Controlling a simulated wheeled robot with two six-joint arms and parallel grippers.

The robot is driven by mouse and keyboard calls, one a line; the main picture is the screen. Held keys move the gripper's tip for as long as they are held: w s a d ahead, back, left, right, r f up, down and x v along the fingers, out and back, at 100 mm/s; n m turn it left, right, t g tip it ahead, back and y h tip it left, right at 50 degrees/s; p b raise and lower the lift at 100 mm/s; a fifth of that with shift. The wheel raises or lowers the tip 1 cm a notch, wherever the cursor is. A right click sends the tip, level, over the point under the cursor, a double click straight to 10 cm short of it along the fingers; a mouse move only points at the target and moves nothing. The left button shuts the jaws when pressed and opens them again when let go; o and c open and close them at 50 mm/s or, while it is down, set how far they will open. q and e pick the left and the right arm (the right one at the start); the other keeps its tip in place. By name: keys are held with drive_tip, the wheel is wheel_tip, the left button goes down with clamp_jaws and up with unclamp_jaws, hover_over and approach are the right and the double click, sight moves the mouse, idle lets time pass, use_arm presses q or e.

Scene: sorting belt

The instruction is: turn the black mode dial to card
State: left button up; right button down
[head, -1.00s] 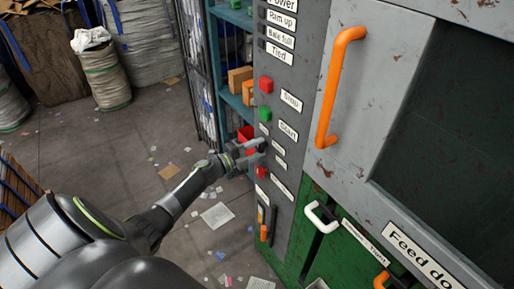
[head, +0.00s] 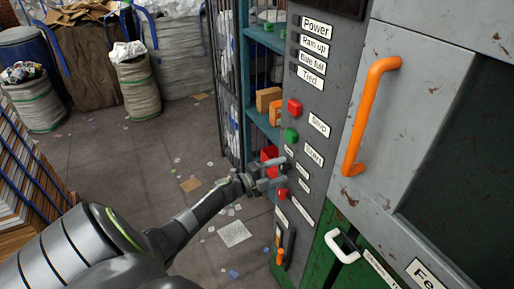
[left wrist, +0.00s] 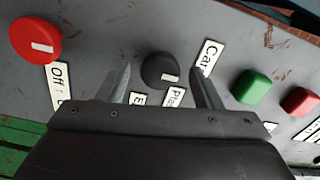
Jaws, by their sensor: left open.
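The black mode dial (left wrist: 158,66) is on the grey control panel (left wrist: 130,25) in the left wrist view. Its white mark is at its lower right, closest to the label starting "Pla" (left wrist: 173,97). The label starting "Ca" (left wrist: 207,57) is right of the dial, partly behind a finger. A label starting "E" (left wrist: 138,98) is at lower left, partly hidden. My left gripper (head: 283,170) is open at the panel, with one finger on each side of the dial; I cannot tell whether they touch it. My right gripper is not in view.
A red dial (left wrist: 35,40) with an "Off" label is on one side of the black dial. A green button (left wrist: 252,87) and a red button (left wrist: 300,101) are on the other. An orange door handle (head: 368,110) stands out right of the panel.

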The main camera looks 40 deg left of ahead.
use_arm(q)
drive_tip(key=b+v, duration=0.4)
drive_tip(key=v, duration=1.2)
drive_tip(key=shift+s, duration=0.3)
drive_tip(key=shift+a+f, duration=0.15)
drive_tip(key=s+a+f+n+g+y, duration=0.2)
drive_tip(key=s+f+n+y, duration=0.15)
drive_tip(key=f, duration=0.55)
drive_tip(key=s+a+f+n+g+y, duration=0.1)
drive_tip(key=s+f+n+y, duration=0.15)
drive_tip(key=f+n, duration=0.45)
drive_tip(key=s+a+f+n+g+y, duration=0.2)
drive_tip(key=s+f+y, duration=0.15)
drive_tip(key=f, duration=0.65)
drive_tip(key=s+d+f+n+g, duration=0.2)
drive_tip(key=s+d+f+g, duration=0.1)
drive_tip(key=s+f, duration=0.4)
drive_tip(key=s+d+f+n+g, duration=0.2)
drive_tip(key=s+d+f+n, duration=0.1)
drive_tip(key=s+f, duration=0.3)
drive_tip(key=s+d+f+n+g+h, duration=0.1)
drive_tip(key=s+d+f+g, duration=0.1)
drive_tip(key=s+d+f, duration=0.2)
drive_tip(key=s+d+f+n+g, duration=0.2)
drive_tip(key=s+d+f+g, duration=0.1)
drive_tip(key=s+d, duration=0.6)
drive_tip(key=shift+s+f+h, duration=0.35)
drive_tip(key=shift+s+f, duration=0.25)
drive_tip(key=shift+s, duration=0.45)
drive_tip(key=shift+n, duration=0.25)
